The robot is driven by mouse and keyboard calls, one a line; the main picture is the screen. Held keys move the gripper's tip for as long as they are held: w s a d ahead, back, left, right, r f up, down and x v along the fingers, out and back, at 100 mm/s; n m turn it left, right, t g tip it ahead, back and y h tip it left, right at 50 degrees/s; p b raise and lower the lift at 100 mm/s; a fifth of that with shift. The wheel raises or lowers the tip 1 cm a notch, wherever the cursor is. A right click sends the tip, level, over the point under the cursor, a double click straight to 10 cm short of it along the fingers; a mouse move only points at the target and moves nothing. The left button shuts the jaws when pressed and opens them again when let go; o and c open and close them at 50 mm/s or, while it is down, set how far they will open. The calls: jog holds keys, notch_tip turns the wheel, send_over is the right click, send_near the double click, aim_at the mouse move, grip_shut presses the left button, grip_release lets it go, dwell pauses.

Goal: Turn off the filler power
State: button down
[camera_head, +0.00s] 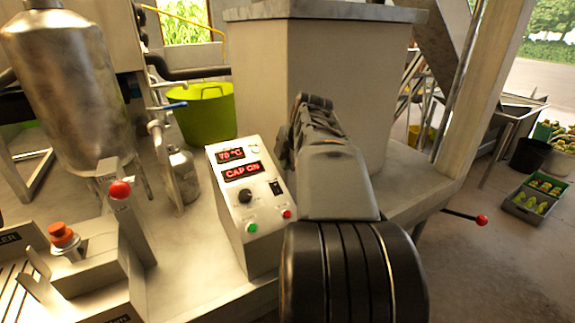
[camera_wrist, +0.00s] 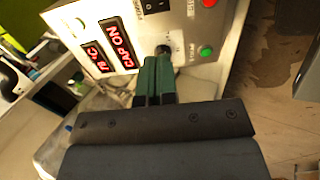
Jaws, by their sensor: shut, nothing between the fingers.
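A pale control box (camera_head: 250,200) stands on the bench, with red displays reading about 78 °C and CAP ON. Its face has a black knob (camera_head: 245,196), a black rocker switch (camera_head: 277,188), a green button (camera_head: 252,228) and a red button (camera_head: 287,214). My gripper (camera_head: 287,145) is just right of the box in the head view. In the wrist view its green fingers (camera_wrist: 153,78) are together and empty, in front of the knob (camera_wrist: 163,49) and partly overlapping it. I cannot tell whether they touch. The rocker (camera_wrist: 156,5) is at the top edge. The switch position is unclear.
A metal tank (camera_head: 70,85) and green tub (camera_head: 205,112) are behind. A large pale housing rises behind my arm.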

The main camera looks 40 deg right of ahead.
jog(key=s+a+f+m+g, duration=0.1)
jog(key=s+a+f+m, duration=0.1)
jog(key=a+f+m, duration=0.3)
jog(key=s+a+f+m, duration=0.3)
jog(key=a+f+m, duration=0.2)
jog(key=a, duration=0.6)
jog(key=s+a+f+m+g+y, duration=0.1)
jog(key=s+a+f+m, duration=0.2)
jog(key=a+f+m, duration=0.2)
jog(key=a+f, duration=0.1)
jog(key=a, duration=0.2)
jog(key=shift+s+a+f+m+g, duration=0.2)
jog(key=shift+m+g, duration=0.1)
jog(key=shift+d, duration=0.1)
